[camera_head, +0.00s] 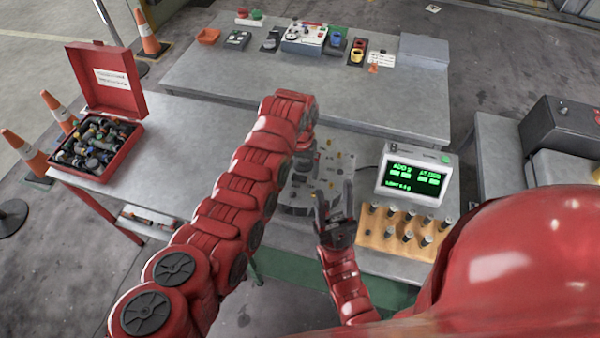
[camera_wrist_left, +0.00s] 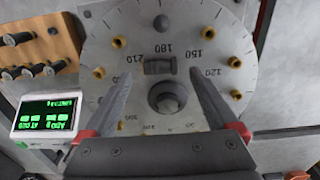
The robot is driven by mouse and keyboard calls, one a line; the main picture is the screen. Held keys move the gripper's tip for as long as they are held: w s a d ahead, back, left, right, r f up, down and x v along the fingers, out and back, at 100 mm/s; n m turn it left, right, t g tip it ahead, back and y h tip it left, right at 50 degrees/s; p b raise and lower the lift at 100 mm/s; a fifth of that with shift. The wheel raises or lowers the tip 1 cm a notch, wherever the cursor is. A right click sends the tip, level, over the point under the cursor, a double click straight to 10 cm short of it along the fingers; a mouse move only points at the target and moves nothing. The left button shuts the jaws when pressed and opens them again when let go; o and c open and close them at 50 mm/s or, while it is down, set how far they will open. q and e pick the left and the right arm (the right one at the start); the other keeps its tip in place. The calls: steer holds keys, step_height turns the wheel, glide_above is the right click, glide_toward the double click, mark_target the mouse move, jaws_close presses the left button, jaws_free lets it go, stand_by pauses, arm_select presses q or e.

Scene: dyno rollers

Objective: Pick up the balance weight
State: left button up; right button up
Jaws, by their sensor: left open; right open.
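A round pale dial plate (camera_wrist_left: 190,50) with degree numbers and brass pegs lies below my left gripper (camera_wrist_left: 161,74). A grey round piece (camera_wrist_left: 161,22) sits near the 180 mark. Several dark cylinders stand on a wooden rack (camera_head: 375,238), also in the left wrist view (camera_wrist_left: 52,50). I cannot tell which is the balance weight. My right gripper (camera_head: 335,195) is open and empty near the plate.
A display box (camera_head: 416,183) with green readouts stands behind the rack. A red open case (camera_head: 110,120) of small parts is at left. Tools stand on the far table (camera_head: 230,75). My left arm hides part of the plate. The left tabletop beyond the case is clear.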

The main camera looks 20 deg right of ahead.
arm_select(q)
steer(key=shift+f, duration=1.1)
steer(key=c, duration=1.3)
steer(key=shift+r, duration=0.2)
